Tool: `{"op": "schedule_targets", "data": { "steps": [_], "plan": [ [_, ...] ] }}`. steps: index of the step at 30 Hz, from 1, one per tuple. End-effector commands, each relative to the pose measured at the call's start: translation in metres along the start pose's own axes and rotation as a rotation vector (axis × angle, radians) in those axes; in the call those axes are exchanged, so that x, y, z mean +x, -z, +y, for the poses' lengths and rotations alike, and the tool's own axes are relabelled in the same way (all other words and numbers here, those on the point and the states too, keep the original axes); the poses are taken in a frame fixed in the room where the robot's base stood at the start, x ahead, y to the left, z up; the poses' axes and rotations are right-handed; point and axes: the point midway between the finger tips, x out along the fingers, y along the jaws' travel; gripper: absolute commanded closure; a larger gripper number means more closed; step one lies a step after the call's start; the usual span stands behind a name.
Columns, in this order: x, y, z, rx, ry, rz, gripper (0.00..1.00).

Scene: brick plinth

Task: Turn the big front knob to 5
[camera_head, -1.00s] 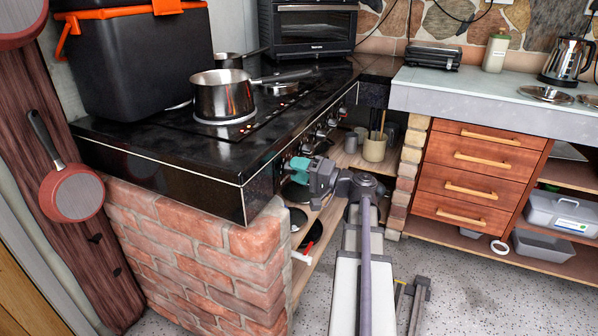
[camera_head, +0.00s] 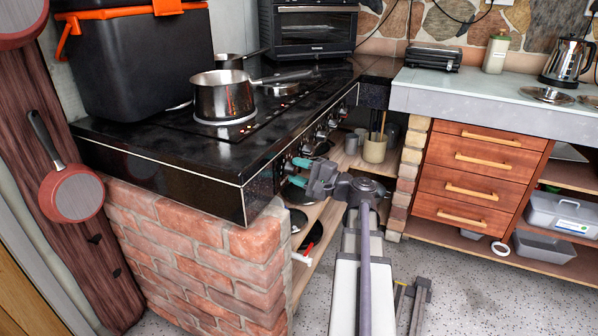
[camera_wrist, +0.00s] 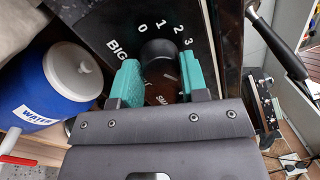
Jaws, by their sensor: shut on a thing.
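The big front knob (camera_wrist: 158,50) is black and round, on the dark front panel of the stove (camera_head: 213,185). White marks "0", "1", "2", "3" and "BIG" show around it in the wrist view; a 5 is not visible. My gripper (camera_wrist: 161,76) has its two teal fingers on either side of the knob, shut on it. In the head view my gripper (camera_head: 298,172) is at the stove front near its front corner, and the knob is too small to make out clearly there. The pointer of the knob cannot be read.
A steel pot (camera_head: 222,97) stands on the hob. More knobs (camera_head: 322,133) sit farther along the panel. A blue and white water jug (camera_wrist: 60,85) is close to my gripper, at left in the wrist view. Shelves with pans (camera_head: 298,220) lie below the panel.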

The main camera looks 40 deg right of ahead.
Motion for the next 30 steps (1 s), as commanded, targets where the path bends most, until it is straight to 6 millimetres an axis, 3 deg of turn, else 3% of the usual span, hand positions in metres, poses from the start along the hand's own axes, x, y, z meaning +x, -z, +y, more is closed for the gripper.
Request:
{"op": "schedule_targets", "data": {
  "steps": [10, 11, 18, 26, 30],
  "plan": [
    [0.0, 0.0, 0.0, 0.002, 0.002, 0.001, 0.83],
    [0.0, 0.0, 0.0, 0.002, 0.002, 0.001, 0.58],
    [0.0, 0.0, 0.0, 0.001, 0.001, 0.0, 0.35],
    [-0.002, 0.0, 0.0, 0.001, 0.0, 0.001, 0.34],
    [-0.02, 0.0, 0.001, 0.0, 0.001, 0.003, 0.34]
  ]
}}
